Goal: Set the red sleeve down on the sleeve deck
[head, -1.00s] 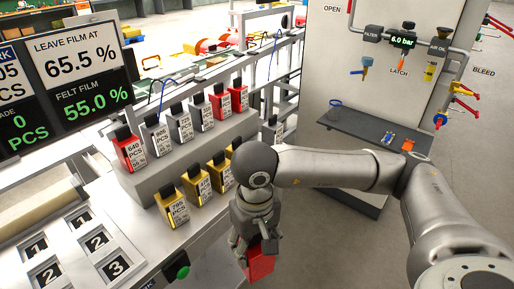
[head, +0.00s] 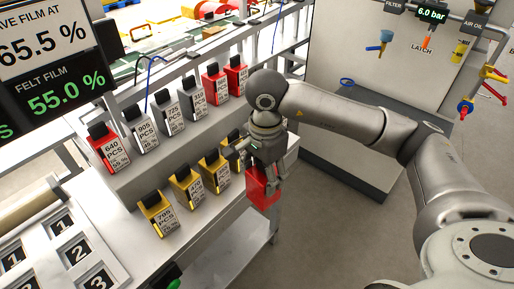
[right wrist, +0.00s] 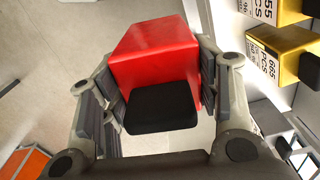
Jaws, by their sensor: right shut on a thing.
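My right gripper (head: 266,172) is shut on a red sleeve (head: 263,190) and holds it by the front right edge of the table, clear of the standing sleeves. In the right wrist view the red sleeve (right wrist: 155,50) sits between both fingers (right wrist: 160,80), its black end towards the camera. The pale stepped deck (head: 120,190) bears a back row of red and pale sleeves and a front row of yellow sleeves (head: 158,215). The gap between the held sleeve and the deck is hard to judge. My left gripper is out of view.
A panel with numbered squares (head: 60,250) lies at the front left. A film display (head: 50,85) stands above it. A white cabinet (head: 350,60) with pipes and valves stands at the back right. Bare floor lies right of the table.

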